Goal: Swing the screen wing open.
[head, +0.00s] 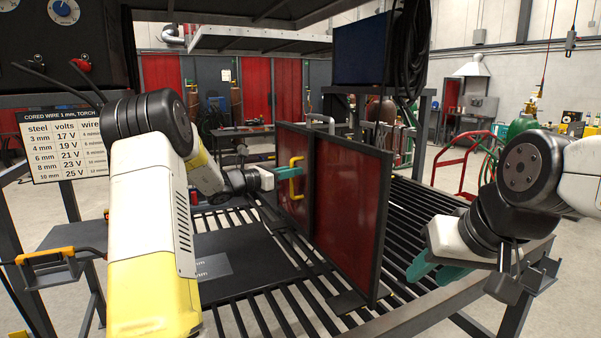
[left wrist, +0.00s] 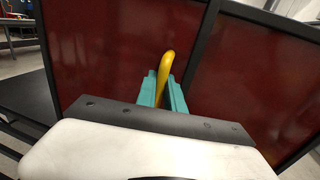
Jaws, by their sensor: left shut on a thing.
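The screen stands on the slatted table, with a red left wing (head: 294,150) and a red right panel (head: 350,205) in dark frames. The two meet at an upright frame edge and look nearly in line. A yellow handle (head: 296,178) is on the left wing. My left gripper (head: 290,172) is shut on this handle; in the left wrist view its teal fingers (left wrist: 162,92) lie on both sides of the yellow bar (left wrist: 166,68). My right gripper (head: 436,270) is at the right, apart from the screen, its teal fingers spread.
The slatted table (head: 420,215) has bare slats right of the screen. A dark plate (head: 245,262) lies on its left part. A settings sign (head: 65,145) hangs at the left. A red cart (head: 462,165) and green cylinders (head: 515,135) stand behind at the right.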

